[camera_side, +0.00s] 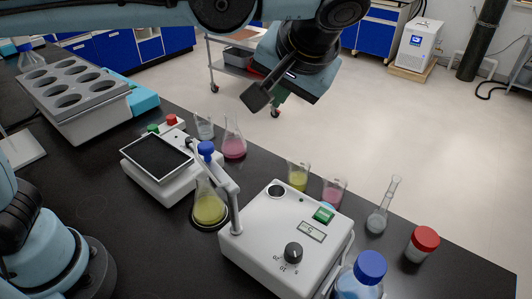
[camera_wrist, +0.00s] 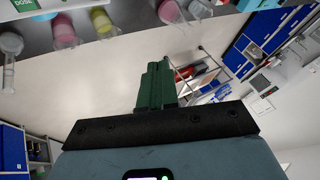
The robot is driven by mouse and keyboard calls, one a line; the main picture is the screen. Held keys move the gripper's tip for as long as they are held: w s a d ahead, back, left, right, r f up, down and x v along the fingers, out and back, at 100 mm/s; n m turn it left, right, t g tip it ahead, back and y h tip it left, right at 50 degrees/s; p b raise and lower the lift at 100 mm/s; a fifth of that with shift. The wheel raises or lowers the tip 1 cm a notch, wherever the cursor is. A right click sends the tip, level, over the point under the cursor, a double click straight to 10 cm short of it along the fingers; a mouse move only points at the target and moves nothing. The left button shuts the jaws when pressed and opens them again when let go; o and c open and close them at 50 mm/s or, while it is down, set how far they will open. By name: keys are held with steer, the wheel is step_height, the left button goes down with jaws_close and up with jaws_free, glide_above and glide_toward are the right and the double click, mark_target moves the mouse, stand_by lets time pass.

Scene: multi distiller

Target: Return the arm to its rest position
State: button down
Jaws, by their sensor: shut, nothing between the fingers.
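My gripper (camera_side: 281,97) hangs in the air at the top middle of the side view, beyond the far edge of the black bench (camera_side: 90,205) and above the floor. It touches nothing. In the wrist view its green fingers (camera_wrist: 155,84) are together, with nothing between them. The upper arm spans the top of the side view, and its base stands at the lower left.
The bench holds a white dosing device (camera_side: 270,245), a stirrer plate (camera_side: 160,160), flasks and beakers, a red-capped jar (camera_side: 422,244), a blue-capped bottle (camera_side: 362,278) and a grey holed rack (camera_side: 70,87). A trolley (camera_side: 234,62) stands behind on open floor.

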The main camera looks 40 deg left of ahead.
steer(key=s+a+f+m+t+h, duration=0.1)
steer(key=s+a+f+h, duration=0.2)
steer(key=a, duration=0.6)
steer(key=s+a+f+m+t+h, duration=0.1)
steer(key=s+a+f+t+h, duration=0.1)
steer(key=s+a+f, duration=0.3)
steer(key=a+f+h, duration=0.1)
steer(key=a+f, duration=0.2)
steer(key=shift+a+f+m, duration=0.2)
steer(key=shift+a+m, duration=0.15)
steer(key=shift+m, duration=0.05)
